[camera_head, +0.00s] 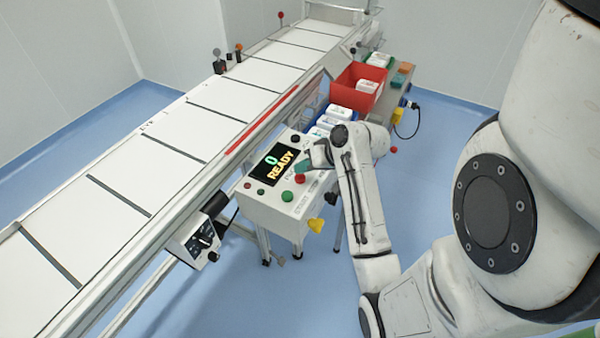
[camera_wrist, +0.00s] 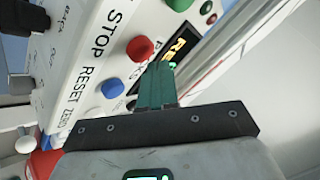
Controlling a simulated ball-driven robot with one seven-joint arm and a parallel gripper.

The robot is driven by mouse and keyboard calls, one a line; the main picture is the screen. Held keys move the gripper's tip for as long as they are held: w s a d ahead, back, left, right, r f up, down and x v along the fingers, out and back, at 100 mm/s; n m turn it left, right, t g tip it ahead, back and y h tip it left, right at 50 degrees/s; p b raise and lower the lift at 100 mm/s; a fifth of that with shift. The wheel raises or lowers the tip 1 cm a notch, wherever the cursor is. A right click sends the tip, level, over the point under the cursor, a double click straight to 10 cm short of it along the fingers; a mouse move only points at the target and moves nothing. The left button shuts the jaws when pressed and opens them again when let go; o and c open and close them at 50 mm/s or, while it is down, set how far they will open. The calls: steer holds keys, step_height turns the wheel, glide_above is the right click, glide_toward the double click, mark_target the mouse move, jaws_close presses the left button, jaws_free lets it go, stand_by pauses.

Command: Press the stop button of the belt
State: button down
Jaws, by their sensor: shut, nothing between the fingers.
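The control panel (camera_head: 262,200) stands beside the belt (camera_head: 205,122), its display reading "0 READY". Its red button (camera_head: 300,178) is right of the green button (camera_head: 287,196). In the wrist view the red button (camera_wrist: 140,48) is beside the word STOP (camera_wrist: 105,34), between the green button (camera_wrist: 180,4) and the blue button (camera_wrist: 113,88). My gripper (camera_head: 304,166) is over the panel's right part, just beyond the red button. Its teal fingers (camera_wrist: 158,70) are shut and empty, appearing beside the red button; whether they touch the panel is unclear.
A red bin (camera_head: 358,88) with white packs stands behind the panel. A knob box (camera_head: 200,238) hangs on the belt's near side. Blue floor (camera_head: 300,300) is open in front.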

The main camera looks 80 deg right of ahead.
mark_target(304, 177)
steer(key=shift+r, duration=0.2)
step_height(304, 177, up, 5)
steer(key=p, duration=0.5)
stand_by(0.3)
stand_by(0.8)
